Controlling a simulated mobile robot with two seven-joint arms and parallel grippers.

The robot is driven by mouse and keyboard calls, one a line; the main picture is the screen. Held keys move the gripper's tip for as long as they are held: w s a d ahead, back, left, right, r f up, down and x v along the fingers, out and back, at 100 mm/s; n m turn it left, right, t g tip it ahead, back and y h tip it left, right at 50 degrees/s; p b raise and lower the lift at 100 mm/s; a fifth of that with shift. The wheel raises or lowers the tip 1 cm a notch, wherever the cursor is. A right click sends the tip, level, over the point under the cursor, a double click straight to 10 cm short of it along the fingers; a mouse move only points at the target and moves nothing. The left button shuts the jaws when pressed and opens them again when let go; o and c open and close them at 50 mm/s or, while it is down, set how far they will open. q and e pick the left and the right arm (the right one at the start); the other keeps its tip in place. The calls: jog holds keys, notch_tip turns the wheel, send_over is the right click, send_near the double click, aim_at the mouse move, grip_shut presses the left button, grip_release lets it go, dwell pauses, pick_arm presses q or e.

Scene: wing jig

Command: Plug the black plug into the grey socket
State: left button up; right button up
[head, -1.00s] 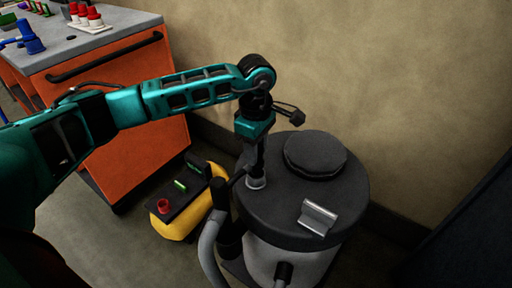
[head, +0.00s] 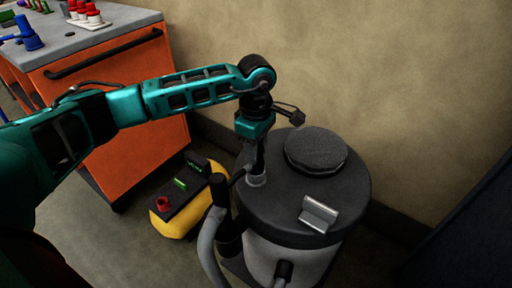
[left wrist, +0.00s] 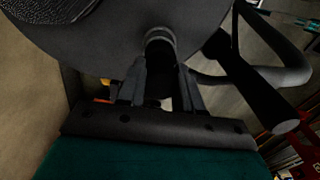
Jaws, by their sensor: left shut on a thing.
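My left gripper (head: 257,168) points down over the dark lid of a drum-shaped machine, its fingertips just above or at the grey socket (head: 256,181). The socket is a short grey ring standing on the lid near its left edge. The gripper is shut on the black plug, mostly hidden between the fingers. In the left wrist view the dark plug (left wrist: 158,82) shows between the fingers, in line with the socket's grey rim (left wrist: 160,38). I cannot tell whether the plug is inside the socket or only against it. My right gripper is not in view.
The lid (head: 276,208) also carries a round black cap (head: 316,150) and a silver latch (head: 318,214). A grey hose (head: 208,240) runs at its left. A yellow box (head: 172,222) with a red knob stands left. An orange cabinet (head: 125,145) is behind; a wall lies beyond.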

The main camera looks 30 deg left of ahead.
pick_arm(q)
jog(key=shift+f+b, duration=0.45)
jog(key=shift+f, duration=0.15)
jog(key=o, duration=1.1)
notch_tip(320, 180, up, 13)
jog(key=p, duration=0.2)
